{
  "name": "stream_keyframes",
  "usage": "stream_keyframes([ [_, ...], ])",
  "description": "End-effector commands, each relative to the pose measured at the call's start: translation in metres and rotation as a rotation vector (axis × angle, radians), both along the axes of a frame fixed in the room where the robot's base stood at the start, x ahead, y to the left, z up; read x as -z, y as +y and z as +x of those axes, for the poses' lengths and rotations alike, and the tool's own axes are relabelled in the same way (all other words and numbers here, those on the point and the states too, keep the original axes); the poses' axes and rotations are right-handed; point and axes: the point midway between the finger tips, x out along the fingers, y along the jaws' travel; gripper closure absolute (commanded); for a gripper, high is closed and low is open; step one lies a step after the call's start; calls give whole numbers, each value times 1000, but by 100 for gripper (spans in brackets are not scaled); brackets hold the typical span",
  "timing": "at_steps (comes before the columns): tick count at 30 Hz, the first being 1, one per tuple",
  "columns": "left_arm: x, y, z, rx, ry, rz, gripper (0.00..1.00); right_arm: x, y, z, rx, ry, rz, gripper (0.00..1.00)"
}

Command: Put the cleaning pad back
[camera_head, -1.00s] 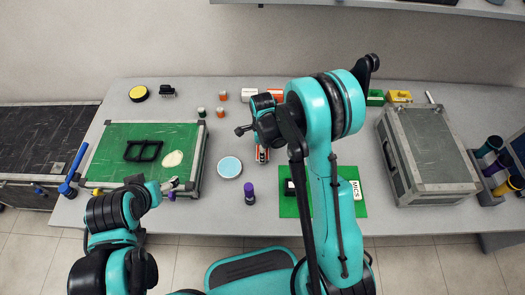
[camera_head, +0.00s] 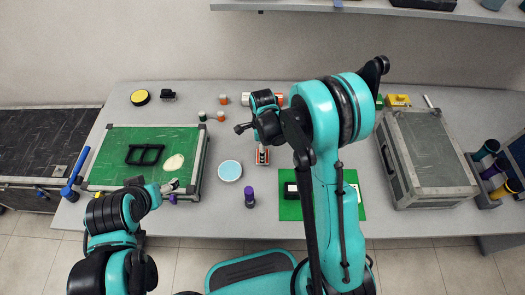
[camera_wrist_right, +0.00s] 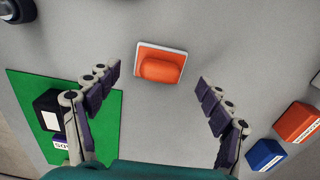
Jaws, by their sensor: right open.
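An orange pad on a thin white backing (camera_wrist_right: 162,66), which looks like the cleaning pad, lies on the grey table in the right wrist view. In the head view it shows partly below my right wrist (camera_head: 262,157). My right gripper (camera_wrist_right: 158,83) is open and empty, its fingers spread on either side of the pad and apart from it. My left gripper (camera_head: 172,190) is by the front right corner of the green-topped case (camera_head: 125,174); its jaws are too small to judge. A black rectangular frame (camera_head: 145,155) and a pale oval piece (camera_head: 174,163) lie on that case.
A light blue round dish (camera_head: 230,171) and a purple-capped bottle (camera_head: 249,196) stand left of the pad. A green mat (camera_head: 291,209) with small boxes lies to its right, partly behind my arm. A large grey case (camera_head: 428,150) stands further right. A yellow disc (camera_head: 140,97) lies at the back left.

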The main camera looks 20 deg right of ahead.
Motion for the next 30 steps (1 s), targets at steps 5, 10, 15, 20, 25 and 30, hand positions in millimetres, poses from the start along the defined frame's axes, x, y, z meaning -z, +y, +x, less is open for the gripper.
stream_keyframes([
  [5, -18, 0, 0, 0, 0, 0, 25, -47, 0, 0, 0, 0, 0, 20],
  [10, -27, 0, 0, 0, 0, 0, 25, -74, 0, 0, 0, 0, 0, 20],
  [15, -30, 0, 0, 0, 0, 0, 25, -89, 0, -1, -13, -5, 1, 20],
  [20, -30, 0, 0, 0, 0, 0, 25, -120, -4, -15, -187, -64, -3, 20],
  [25, -29, 0, 0, 0, 0, 0, 25, -173, -11, -50, -579, -194, -49, 20],
  [30, -29, 0, 0, 0, 0, 0, 25, -210, -18, -93, -997, -317, -164, 20],
])
